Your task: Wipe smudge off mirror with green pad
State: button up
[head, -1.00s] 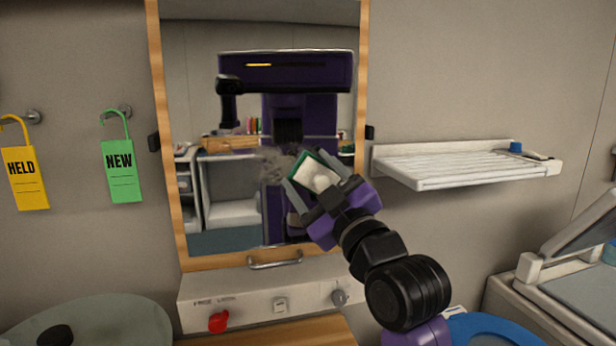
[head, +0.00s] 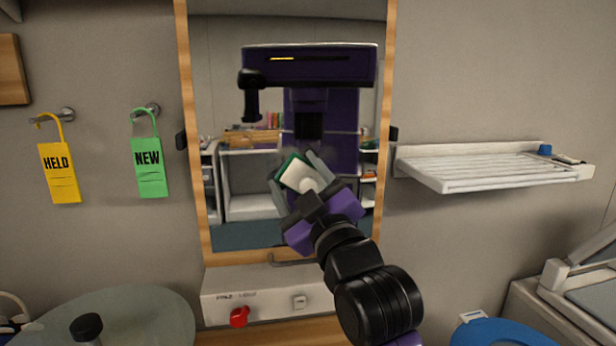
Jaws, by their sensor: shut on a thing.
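The mirror (head: 235,170) hangs on the wall in a wooden frame and reflects my body and shelves. My gripper (head: 297,177) is in front of its lower middle. It is shut on the green pad (head: 285,164), which has a white back with a knob facing me and a green edge showing. The pad's wiping face is turned to the glass; I cannot tell whether it touches. No grey smudge shows on the visible glass; the part behind the pad and gripper is hidden.
A yellow HELD tag (head: 59,172) and a green NEW tag (head: 149,168) hang on hooks at left. A white slatted shelf (head: 490,167) juts out at right. Below the mirror is a white panel with a red knob (head: 239,317). A round table (head: 140,310) stands lower left.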

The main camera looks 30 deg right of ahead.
aim_at(256, 156)
jog(key=shift+w+a+f, duration=0.1)
jog(key=shift+w+a, duration=0.2)
jog(key=shift+a, duration=0.6)
jog(key=shift+w+a, duration=0.35)
jog(key=shift+a, duration=0.55)
jog(key=shift+w+a+f, duration=0.1)
jog(key=shift+w+a, duration=0.2)
jog(key=shift+a, duration=0.6)
jog(key=shift+s+r+p, duration=0.15)
jog(key=shift+r+p, duration=0.95)
jog(key=shift+r, duration=0.25)
jog(key=shift+s+d+p, duration=0.2)
jog(key=shift+d, duration=0.6)
jog(key=shift+s+d+p, duration=0.15)
jog(key=shift+s+d, duration=0.05)
jog(key=shift+d, duration=0.55)
jog(key=shift+s+d+p, duration=0.2)
jog(key=shift+d, duration=0.6)
jog(key=shift+s+d, duration=0.3)
jog(key=shift+d, duration=0.45)
jog(key=shift+s+d, duration=0.3)
jog(key=shift+d, duration=0.45)
jog(key=shift+s+d, duration=0.3)
jog(key=shift+d, duration=0.7)
jog(key=shift+s+d, duration=0.25)
jog(key=shift+d, duration=0.7)
jog(key=shift+f, duration=0.1)
